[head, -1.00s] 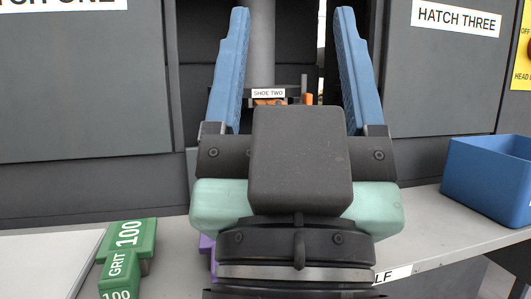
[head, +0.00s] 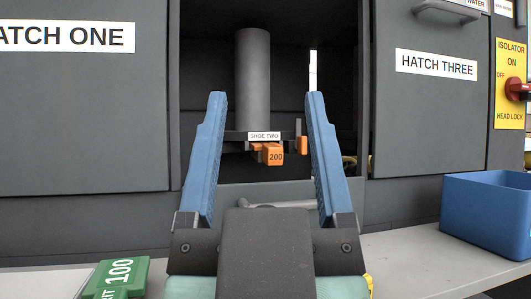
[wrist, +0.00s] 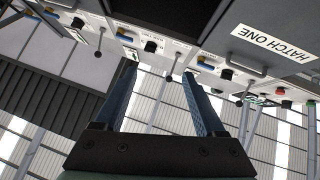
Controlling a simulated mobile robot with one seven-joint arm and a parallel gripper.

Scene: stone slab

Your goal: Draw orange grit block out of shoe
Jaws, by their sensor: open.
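The orange grit block (head: 274,155), marked 200, sits in the dark holder labelled SHOE TWO (head: 264,136), inside the open bay under a grey vertical cylinder. Its front end sticks out below the label; the rest is hidden in the shoe. My gripper (head: 265,97) is open and empty, its two blue fingers apart and pointing up, in front of the bay. In the head view the block shows between the fingers, and I see no contact. The wrist view shows the open fingers (wrist: 160,75) but neither block nor shoe.
A small orange part (head: 302,145) stands right of the block. A green GRIT 100 block (head: 120,272) lies on the shelf at left, a blue bin (head: 487,225) stands at right. HATCH ONE (head: 80,110) and HATCH THREE (head: 430,120) are closed beside the bay.

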